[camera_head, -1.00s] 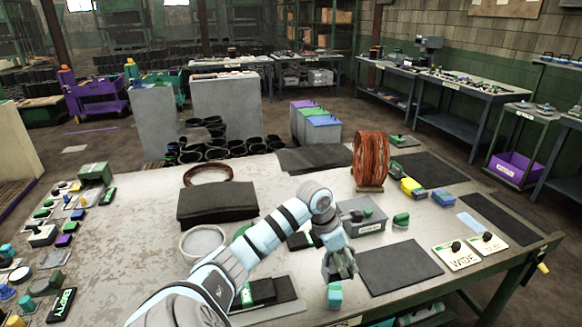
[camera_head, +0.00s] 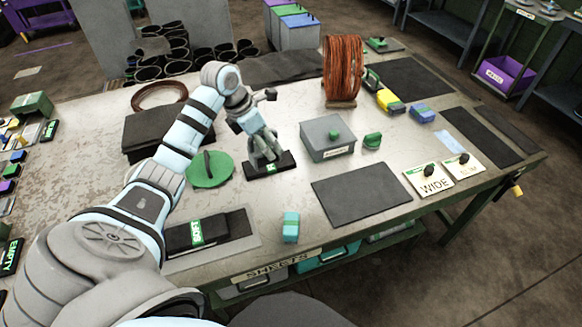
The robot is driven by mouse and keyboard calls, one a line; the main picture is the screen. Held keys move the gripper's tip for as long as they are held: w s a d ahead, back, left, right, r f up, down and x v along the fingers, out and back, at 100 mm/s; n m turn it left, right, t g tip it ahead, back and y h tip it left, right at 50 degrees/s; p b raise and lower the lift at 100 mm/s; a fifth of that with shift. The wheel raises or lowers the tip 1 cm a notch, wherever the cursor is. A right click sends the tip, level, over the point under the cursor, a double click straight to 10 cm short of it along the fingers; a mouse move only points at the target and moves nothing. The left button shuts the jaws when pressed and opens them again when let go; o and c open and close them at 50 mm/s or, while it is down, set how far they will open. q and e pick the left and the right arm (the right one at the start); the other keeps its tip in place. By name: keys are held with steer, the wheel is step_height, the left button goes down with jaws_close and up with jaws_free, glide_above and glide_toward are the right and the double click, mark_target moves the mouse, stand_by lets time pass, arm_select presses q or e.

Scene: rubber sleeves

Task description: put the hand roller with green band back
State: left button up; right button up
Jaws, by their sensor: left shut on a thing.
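My left gripper (camera_head: 264,154) is low over the table, at a black stand with a green label (camera_head: 284,166). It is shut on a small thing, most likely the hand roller. The fingers hide most of that thing, and its green band cannot be made out. Whether it touches the stand I cannot tell. My right gripper is not in view.
A green round lid with a dark handle (camera_head: 208,172) lies just left of the stand. A grey lidded box (camera_head: 326,140) is close to its right. A cyan-topped block (camera_head: 291,227) stands in front. A dark mat (camera_head: 360,188) is bare.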

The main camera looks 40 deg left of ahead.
arm_select(q)
steer(key=w+d+r+m+b, duration=0.2)
steer(key=w+d+r, duration=0.1)
steer(key=r, duration=0.1)
steer(key=s+f+b, duration=0.3)
steer(key=s+f, duration=0.2)
steer(key=f, duration=0.5)
steer(key=x, duration=0.5)
steer(key=a+x, duration=0.1)
steer(key=x, duration=0.2)
steer(key=shift+w+b, duration=0.25)
steer(key=shift+b, duration=0.05)
steer(key=shift+s+f, duration=0.15)
steer(key=shift+s, duration=0.05)
steer(key=shift+s+a, duration=0.1)
steer(key=shift+s, duration=0.3)
steer(key=o, duration=1.3)
steer(key=shift+w, duration=0.25)
steer(key=shift+s, duration=0.1)
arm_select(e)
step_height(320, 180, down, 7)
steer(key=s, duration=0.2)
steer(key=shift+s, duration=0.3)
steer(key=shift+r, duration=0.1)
